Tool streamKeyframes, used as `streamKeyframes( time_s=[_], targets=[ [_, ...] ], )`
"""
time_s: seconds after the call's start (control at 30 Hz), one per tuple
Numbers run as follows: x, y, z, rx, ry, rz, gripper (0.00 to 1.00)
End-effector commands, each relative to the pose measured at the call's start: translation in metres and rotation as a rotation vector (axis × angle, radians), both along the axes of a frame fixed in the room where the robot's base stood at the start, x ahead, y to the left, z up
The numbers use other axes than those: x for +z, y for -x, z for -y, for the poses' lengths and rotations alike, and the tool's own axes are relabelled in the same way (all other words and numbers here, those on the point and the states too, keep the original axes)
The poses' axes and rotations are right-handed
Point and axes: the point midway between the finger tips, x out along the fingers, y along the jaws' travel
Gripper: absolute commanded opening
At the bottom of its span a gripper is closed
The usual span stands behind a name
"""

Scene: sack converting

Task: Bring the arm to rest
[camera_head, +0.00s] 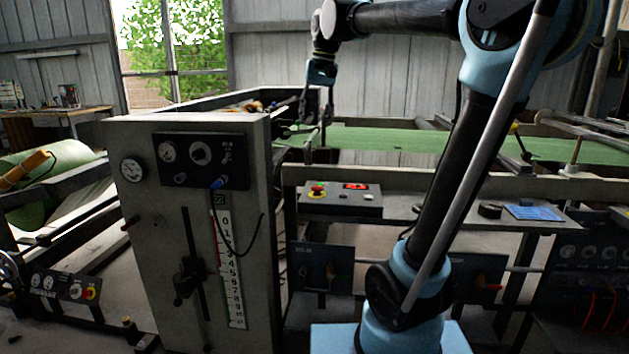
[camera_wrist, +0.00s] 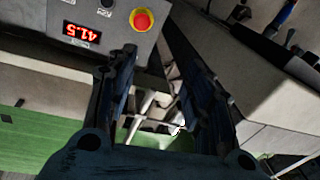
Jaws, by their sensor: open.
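My arm rises from its light blue base at the lower right and bends over to the left high above the machine. My gripper (camera_head: 315,118) hangs at the end, pointing down behind the tall grey control cabinet (camera_head: 135,265). Its two dark fingers also show in the wrist view (camera_wrist: 155,85). They stand apart with nothing held between them. The grey control box (camera_head: 350,203) with a red emergency button and a red display stands on the machine to the right of the cabinet. In the wrist view this box (camera_wrist: 100,45) shows upside down, beyond the fingers, reading 41.5.
A green web (camera_head: 400,141) runs across the machine behind my arm. A dark round piece (camera_head: 489,210) and a blue sheet (camera_head: 534,212) lie on the ledge at the right. A workbench (camera_head: 60,112) stands at the back left. The air above the cabinet is clear.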

Motion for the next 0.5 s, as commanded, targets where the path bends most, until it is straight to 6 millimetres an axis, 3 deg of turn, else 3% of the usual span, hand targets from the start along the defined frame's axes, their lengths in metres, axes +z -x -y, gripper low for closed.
streamKeyframes(
  time_s=[0.2,0.5],
  targets=[
    [-0.064,0.045,0.060,-0.017,0.027,0.034,0.47],
    [-0.164,0.113,0.124,-0.031,0.071,0.076,0.47]
  ],
)
